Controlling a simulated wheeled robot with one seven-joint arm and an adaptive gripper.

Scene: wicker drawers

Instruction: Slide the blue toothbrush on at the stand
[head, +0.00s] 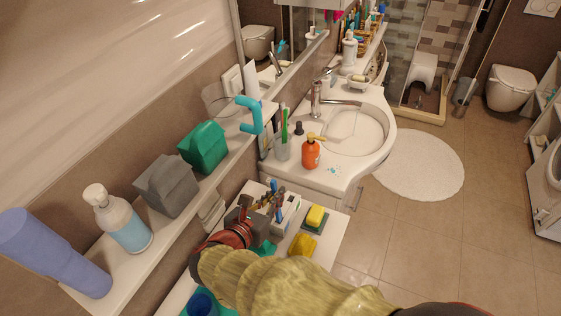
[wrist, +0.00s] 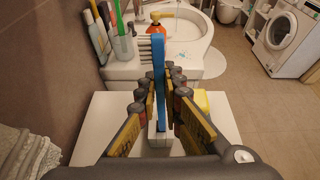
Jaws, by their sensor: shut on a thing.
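The blue toothbrush (wrist: 159,55) stands upright in the middle of the wrist view, its bristles pointing left near the top. My gripper (wrist: 161,88) has its fingers on both sides of the brush and is shut on it. The white stand (head: 291,216) is on the white cabinet top in the head view, with several brush-like items at it. In the wrist view, a white part (wrist: 160,139) lies below the brush. I cannot tell whether the brush touches it. In the head view my gripper (head: 264,205) is beside the stand, and its fingertips are partly hidden.
A yellow sponge (head: 316,215) on a dark dish and a yellow item (head: 302,245) lie right of the stand. Behind are a clear cup (head: 282,149) with brushes, an orange soap bottle (head: 310,152) and the sink (head: 354,131). A shelf (head: 165,232) with bottles runs along the left.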

